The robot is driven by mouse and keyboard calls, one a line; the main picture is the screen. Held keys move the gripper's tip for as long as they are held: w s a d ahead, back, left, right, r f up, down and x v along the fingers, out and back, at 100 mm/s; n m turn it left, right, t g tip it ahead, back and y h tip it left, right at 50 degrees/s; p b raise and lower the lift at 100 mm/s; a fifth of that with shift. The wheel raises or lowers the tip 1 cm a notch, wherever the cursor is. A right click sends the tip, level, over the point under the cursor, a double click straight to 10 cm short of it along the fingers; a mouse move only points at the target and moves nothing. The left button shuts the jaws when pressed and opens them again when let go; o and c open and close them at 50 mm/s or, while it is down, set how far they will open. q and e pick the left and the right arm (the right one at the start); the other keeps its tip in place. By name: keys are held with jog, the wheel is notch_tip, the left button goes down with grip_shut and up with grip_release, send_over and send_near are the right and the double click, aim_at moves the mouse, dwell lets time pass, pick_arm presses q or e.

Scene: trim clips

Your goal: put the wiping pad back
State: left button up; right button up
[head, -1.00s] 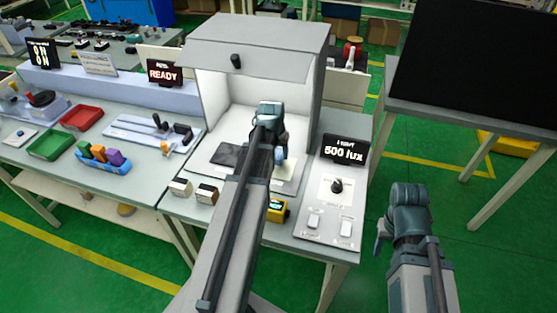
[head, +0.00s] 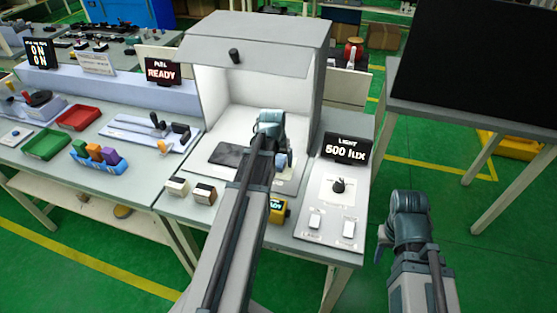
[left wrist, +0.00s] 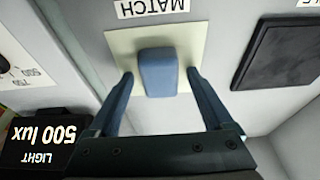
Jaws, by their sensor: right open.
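A blue block (left wrist: 158,72) stands on a cream square (left wrist: 190,42) beside a "MATCH" label in the left wrist view. I cannot tell for certain that it is the wiping pad. My left gripper (left wrist: 160,76) is open, one finger on each side of the block, with a gap on both sides. In the head view my left gripper (head: 280,160) is inside the light booth's front, mostly hidden by its own wrist. My right gripper (head: 384,240) is open and empty, over the floor right of the table.
The light booth (head: 255,60) rises around the left gripper, with a dark panel (head: 229,155) on its floor. Two small blocks (head: 204,193) and a yellow device (head: 279,210) stand at the front edge. A control panel (head: 325,222) with knob and "500 lux" sign is at right.

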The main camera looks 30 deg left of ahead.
pick_arm(q)
jog(key=shift+r, duration=0.1)
jog(key=p+v, duration=1.2)
jog(key=shift+d, duration=0.1)
jog(key=s+d+m+g, duration=0.1)
jog(key=s+d, duration=0.3)
jog(key=d, duration=0.5)
jog(key=s+d+m+g, duration=0.1)
jog(key=s+d+m, duration=0.2)
jog(key=d, duration=0.7)
jog(key=s+d+m+g, duration=0.1)
jog(key=s+d+m, duration=0.1)
jog(key=s+d, duration=0.4)
jog(key=d, duration=0.4)
jog(key=shift+d+f+m+g+y, duration=0.2)
jog(key=shift+f+m+g+y, duration=0.05)
jog(key=shift+m+g+y, duration=0.05)
